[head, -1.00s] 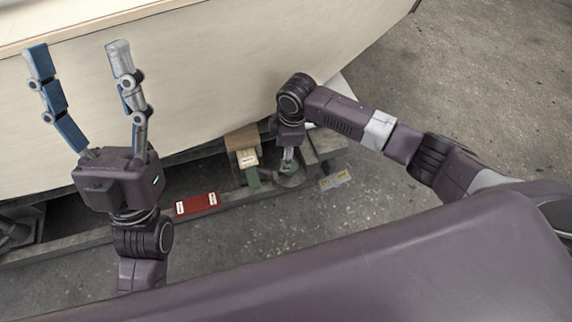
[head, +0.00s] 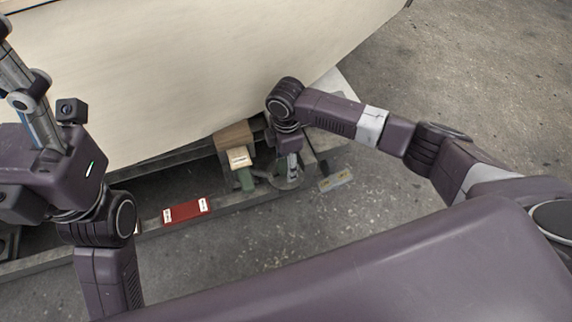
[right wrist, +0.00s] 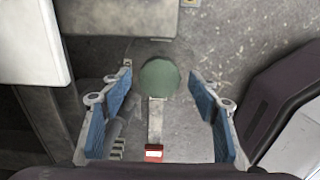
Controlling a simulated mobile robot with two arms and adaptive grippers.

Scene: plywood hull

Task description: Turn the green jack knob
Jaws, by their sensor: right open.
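The green jack knob (right wrist: 160,77) shows in the right wrist view as a round, dull green disc with a grey bar (right wrist: 156,120) running from it towards the camera. My right gripper (right wrist: 161,86) is open, with a blue-padded finger on each side of the knob and a gap on both sides. In the head view my right gripper (head: 290,165) points down beside the hull, and I cannot make out the knob clearly under it. My left gripper (head: 35,120) is at the left edge, raised, with its fingertips cut off by the frame.
The pale plywood hull (head: 200,85) rises behind my right gripper. Open concrete floor (head: 480,90) lies to the right.

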